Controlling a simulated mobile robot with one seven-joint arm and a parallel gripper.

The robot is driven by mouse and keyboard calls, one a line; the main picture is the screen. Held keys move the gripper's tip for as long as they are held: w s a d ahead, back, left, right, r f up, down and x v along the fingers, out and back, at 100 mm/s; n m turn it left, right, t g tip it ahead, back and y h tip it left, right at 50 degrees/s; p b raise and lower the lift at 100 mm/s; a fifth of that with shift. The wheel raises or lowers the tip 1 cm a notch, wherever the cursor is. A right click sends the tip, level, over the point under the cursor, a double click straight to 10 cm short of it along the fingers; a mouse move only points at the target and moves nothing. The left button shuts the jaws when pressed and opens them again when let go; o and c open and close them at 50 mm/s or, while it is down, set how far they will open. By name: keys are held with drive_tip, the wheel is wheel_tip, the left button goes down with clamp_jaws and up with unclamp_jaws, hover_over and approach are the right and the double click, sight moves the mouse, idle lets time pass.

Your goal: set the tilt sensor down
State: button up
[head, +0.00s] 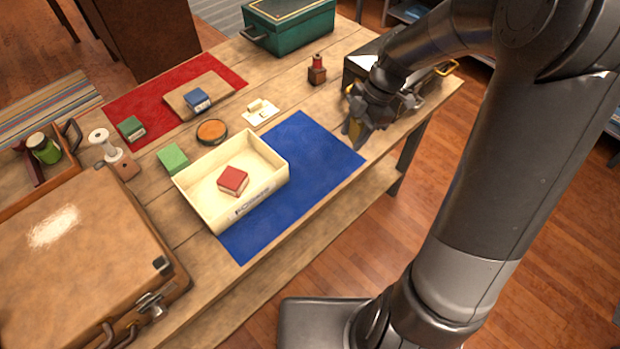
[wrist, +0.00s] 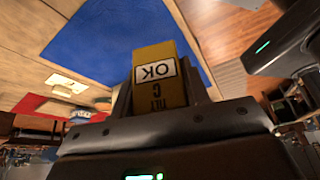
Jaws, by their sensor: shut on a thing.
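My gripper (head: 362,122) is shut on the tilt sensor (wrist: 158,76), a yellow block with a white "OK" label and dark lettering that starts "TILT". In the head view the tilt sensor (head: 354,131) shows as a small yellow piece below my gripper, near the right corner of the blue mat (head: 318,152). The blue mat also shows in the wrist view (wrist: 100,40). My gripper hides part of the sensor, and I cannot tell how high it is above the table.
A cream tray (head: 205,205) holding a red block (head: 233,179) stands partly on the blue mat. A red mat (head: 150,112) bears a wooden board with a blue block (head: 197,99). A dark box (head: 420,82) stands behind my gripper. The blue mat's right part is clear.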

drive_tip(key=s+n+g, duration=0.1)
drive_tip(key=s+n, duration=0.2)
drive_tip(key=s, duration=0.3)
drive_tip(key=shift+n+h, duration=0.3)
drive_tip(key=shift+h, duration=0.1)
drive_tip(key=a+f, duration=0.2)
drive_tip(key=a, duration=0.1)
drive_tip(key=w+a+f, duration=0.1)
drive_tip(key=a+f, duration=0.1)
drive_tip(key=a, duration=0.2)
drive_tip(key=a+f, duration=0.2)
drive_tip(key=a, duration=0.1)
drive_tip(key=shift+w+a+f, duration=0.35)
drive_tip(key=shift+a, duration=0.05)
drive_tip(key=shift+f, duration=2.05)
drive_tip(key=shift+f, duration=0.15)
drive_tip(key=o, duration=1)
